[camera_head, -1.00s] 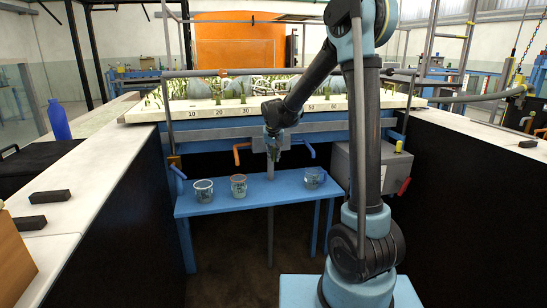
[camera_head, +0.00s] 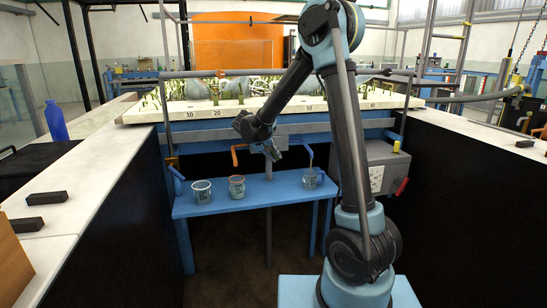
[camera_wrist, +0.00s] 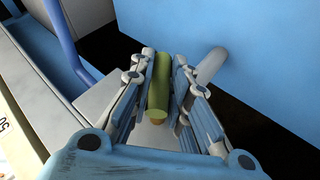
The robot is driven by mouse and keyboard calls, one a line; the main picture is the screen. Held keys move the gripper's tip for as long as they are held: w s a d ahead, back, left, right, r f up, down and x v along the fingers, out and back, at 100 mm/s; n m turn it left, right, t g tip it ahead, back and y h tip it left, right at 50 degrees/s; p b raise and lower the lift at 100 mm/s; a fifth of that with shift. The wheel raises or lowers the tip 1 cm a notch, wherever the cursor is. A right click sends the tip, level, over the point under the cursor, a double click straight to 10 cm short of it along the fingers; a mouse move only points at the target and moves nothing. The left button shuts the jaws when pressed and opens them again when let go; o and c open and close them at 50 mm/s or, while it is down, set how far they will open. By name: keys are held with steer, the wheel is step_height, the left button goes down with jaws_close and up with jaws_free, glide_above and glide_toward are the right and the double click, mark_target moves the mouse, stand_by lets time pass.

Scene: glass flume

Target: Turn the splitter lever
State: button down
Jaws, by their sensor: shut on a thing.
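A yellow-green rod (camera_wrist: 158,85), which looks like the splitter lever's handle, lies between the fingers of my gripper (camera_wrist: 164,60) in the wrist view. The gripper is shut on it, with finger links along both sides. In the head view my gripper (camera_head: 276,153) is tilted down to the right below the flume edge, in front of the splitter post (camera_head: 268,195). The lever is hidden there by the gripper. A bent orange pipe (camera_head: 237,149) is left of the gripper and a bent blue pipe (camera_head: 306,146) is right of it.
A blue bench (camera_head: 285,193) below bears a left beaker (camera_head: 202,193), a middle beaker (camera_head: 237,189) and a right beaker (camera_head: 312,179). A grey box (camera_head: 378,173) with a red handle (camera_head: 402,187) is at right. White counters (camera_head: 80,184) flank the open floor.

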stand_by(0.3)
steer(key=c, duration=1.8)
jaws_free()
steer(key=v, duration=1.2)
steer(key=shift+a, duration=0.1)
